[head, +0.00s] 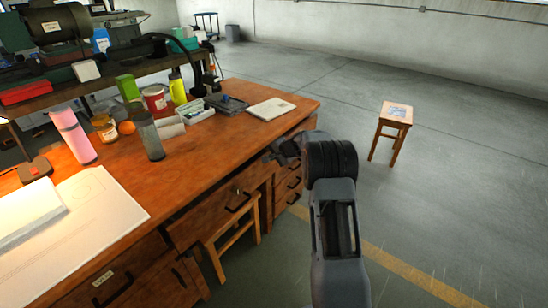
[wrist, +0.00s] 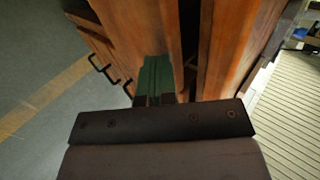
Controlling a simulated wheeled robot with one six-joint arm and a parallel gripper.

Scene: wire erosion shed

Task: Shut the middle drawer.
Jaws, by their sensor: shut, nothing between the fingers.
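The wooden desk (head: 225,135) has a wide drawer (head: 205,222) with a dark handle in its centre, between the left drawers and a right-hand stack of drawers (head: 287,187) with dark handles. I cannot tell for sure how far any of these fronts stands out. My gripper (head: 280,150) is beside the desk's right front edge, partly hidden behind my wrist. In the wrist view my gripper's green fingers (wrist: 155,75) are together and empty, close to a wooden panel (wrist: 140,30). A dark gap lies between this panel and another wooden panel (wrist: 228,45). Contact cannot be told.
Bottles, tins and a notebook (head: 271,108) stand or lie on the desk top. A wooden stool (head: 234,240) is tucked under the desk. Another stool (head: 394,122) stands on open floor at the right. Dark handles (wrist: 100,65) show left of my fingers.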

